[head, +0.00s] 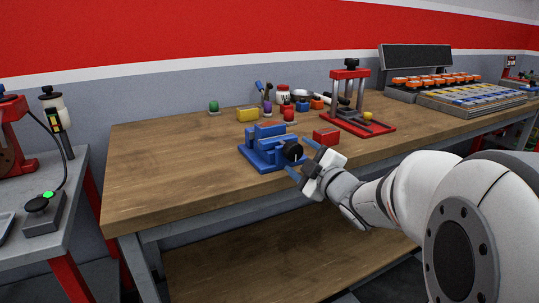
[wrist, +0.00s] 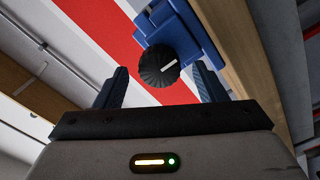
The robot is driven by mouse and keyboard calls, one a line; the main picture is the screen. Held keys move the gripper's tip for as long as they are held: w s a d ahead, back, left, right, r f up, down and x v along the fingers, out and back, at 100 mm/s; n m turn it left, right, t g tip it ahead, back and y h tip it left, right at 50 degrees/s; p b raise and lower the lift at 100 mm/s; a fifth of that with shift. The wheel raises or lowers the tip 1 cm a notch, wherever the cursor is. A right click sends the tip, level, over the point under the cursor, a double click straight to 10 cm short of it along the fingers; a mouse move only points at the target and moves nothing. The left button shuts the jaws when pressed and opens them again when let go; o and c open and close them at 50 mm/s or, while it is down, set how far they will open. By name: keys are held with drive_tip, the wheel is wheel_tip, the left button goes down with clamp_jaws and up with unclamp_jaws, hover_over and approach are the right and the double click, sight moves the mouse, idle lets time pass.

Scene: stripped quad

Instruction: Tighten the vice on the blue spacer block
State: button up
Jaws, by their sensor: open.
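The blue vice (head: 258,158) stands near the front edge of the wooden bench. Its black ribbed knob (head: 292,151) faces my gripper and shows a white line mark. In the wrist view the knob (wrist: 157,68) appears between the fingertips, with the blue vice body (wrist: 190,35) behind it. My gripper (head: 302,158) is open, with one blue finger to each side of the knob. I cannot tell whether either finger touches it; a gap shows on both sides in the wrist view. The blue spacer block cannot be told apart from the blue vice.
A red block (head: 326,137) lies close to the right of the vice. A yellow block (head: 247,115), a green knobbed piece (head: 213,107) and several small parts stand behind. A red press frame (head: 358,122) is further right. The bench (head: 160,165) is clear on the left.

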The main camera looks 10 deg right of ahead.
drive_tip(key=shift+x, duration=1.4)
drive_tip(key=shift+c, duration=0.6)
